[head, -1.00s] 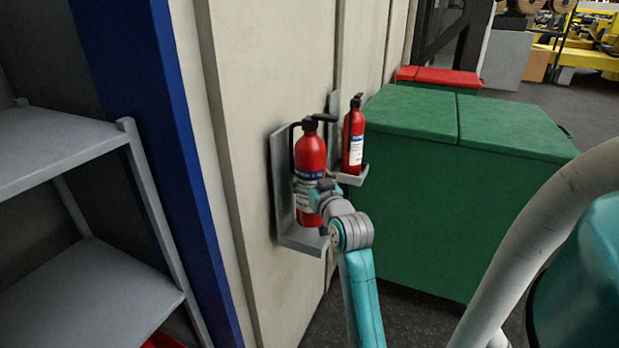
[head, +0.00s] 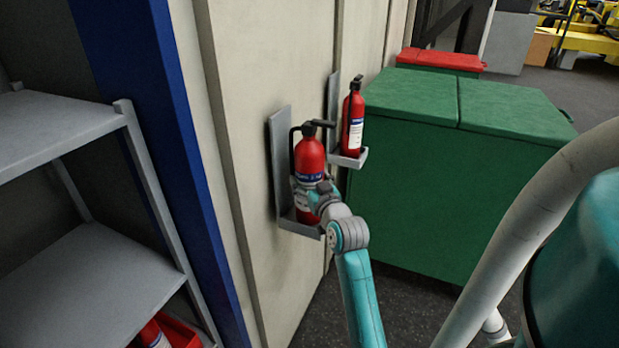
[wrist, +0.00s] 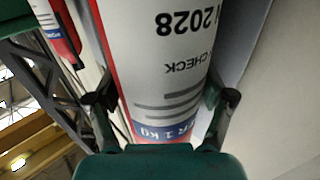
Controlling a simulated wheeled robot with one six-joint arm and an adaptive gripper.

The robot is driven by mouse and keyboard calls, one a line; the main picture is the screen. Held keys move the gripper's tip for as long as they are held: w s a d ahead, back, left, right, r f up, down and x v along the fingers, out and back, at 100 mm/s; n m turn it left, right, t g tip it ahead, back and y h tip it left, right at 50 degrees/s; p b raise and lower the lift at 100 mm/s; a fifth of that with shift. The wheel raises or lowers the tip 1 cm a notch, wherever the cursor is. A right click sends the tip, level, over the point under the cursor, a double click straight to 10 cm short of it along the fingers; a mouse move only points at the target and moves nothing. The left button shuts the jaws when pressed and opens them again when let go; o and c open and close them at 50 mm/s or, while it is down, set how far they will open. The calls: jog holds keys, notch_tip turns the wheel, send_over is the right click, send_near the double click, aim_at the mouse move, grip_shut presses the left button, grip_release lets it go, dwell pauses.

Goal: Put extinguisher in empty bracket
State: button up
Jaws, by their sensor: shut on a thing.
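A red extinguisher (head: 309,155) with a black handle and white label stands upright in the nearer grey wall bracket (head: 281,150). Its base is down at the bracket's tray, partly hidden by the tray lip and my arm. I cannot tell whether it bears on the tray floor. My gripper (head: 318,196) is shut around its lower body. In the wrist view, the fingers (wrist: 160,98) clasp the label (wrist: 165,60) from both sides. A second red extinguisher (head: 354,120) stands in the farther bracket (head: 348,160).
A green bin (head: 450,180) stands right of the brackets, with a red-lidded one (head: 440,61) behind. A grey shelf rack (head: 75,150) is at left, with another red extinguisher (head: 153,335) low down. Beige wall panels back the brackets.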

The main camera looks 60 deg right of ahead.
jog(key=shift+r, duration=0.1)
jog(key=o, duration=1.7)
jog(key=shift+f, duration=0.2)
jog(key=shift+r, duration=0.15)
jog(key=v, duration=1.2)
